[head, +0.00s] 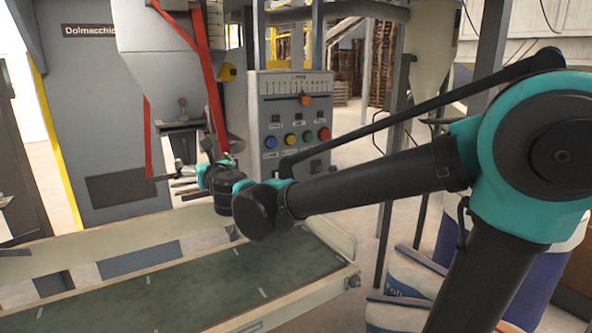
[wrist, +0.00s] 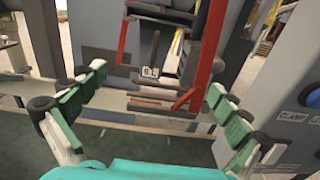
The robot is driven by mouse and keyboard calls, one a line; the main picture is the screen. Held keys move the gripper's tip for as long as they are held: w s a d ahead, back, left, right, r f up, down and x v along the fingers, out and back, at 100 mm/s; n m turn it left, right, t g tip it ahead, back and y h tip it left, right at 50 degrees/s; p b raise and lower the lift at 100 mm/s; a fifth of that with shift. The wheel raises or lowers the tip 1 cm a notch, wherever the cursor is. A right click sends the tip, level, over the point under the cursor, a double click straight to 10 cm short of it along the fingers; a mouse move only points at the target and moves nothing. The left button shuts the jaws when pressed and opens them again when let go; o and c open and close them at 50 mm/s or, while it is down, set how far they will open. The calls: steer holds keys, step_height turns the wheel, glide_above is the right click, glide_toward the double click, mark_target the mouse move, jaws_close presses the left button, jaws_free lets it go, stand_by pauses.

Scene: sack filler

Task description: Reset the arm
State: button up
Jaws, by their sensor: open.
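My arm, black with teal joints, reaches from the right of the head view to the middle. My gripper (wrist: 152,120) shows in the wrist view with its two green-padded fingers spread wide apart and nothing between them. In the head view the gripper end is small and partly hidden behind my wrist (head: 222,185), in front of the filler spout and left of the control panel. The control panel (head: 292,118) has a slider with an orange knob and blue, yellow, green and red buttons. The red-framed filler spout (wrist: 160,68) is ahead of the gripper, apart from it.
A green conveyor belt (head: 180,292) with pale side rails runs below my gripper. A grey cabinet (head: 105,130) stands behind at the left. Stacked sacks (head: 412,275) lie at the lower right, partly behind my arm. The panel side (wrist: 285,85) is close to the right finger in the wrist view.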

steer(key=w+d+f+m+h, duration=0.2)
steer(key=d+f+m, duration=0.15)
steer(key=d, duration=0.35)
steer(key=w+d+f+m+h, duration=0.2)
steer(key=d+m+h, duration=0.1)
steer(key=d+m, duration=0.25)
steer(key=w+d+f+m+h, duration=0.2)
steer(key=d+f+m, duration=0.15)
steer(key=d, duration=0.35)
steer(key=s+d+f+m+g+h, duration=0.2)
steer(key=d+f+m, duration=0.3)
steer(key=d, duration=0.2)
steer(key=s+d+f+m+g+h, duration=0.1)
steer(key=d+f+m+h, duration=0.1)
steer(key=d+f+m, duration=0.35)
steer(key=s+d+f+m+g, duration=0.5)
steer(key=s+d+f+m, duration=0.45)
steer(key=d, duration=0.25)
steer(key=s+f+m+g+y, duration=0.1)
steer(key=s+f+m+g, duration=0.2)
steer(key=s+f+m, duration=0.4)
steer(key=s+m, duration=0.2)
steer(key=s, duration=0.2)
steer(key=shift+s+d+f+y, duration=0.2)
steer(key=shift+s+f+y, duration=0.05)
steer(key=shift+f+y, duration=0.15)
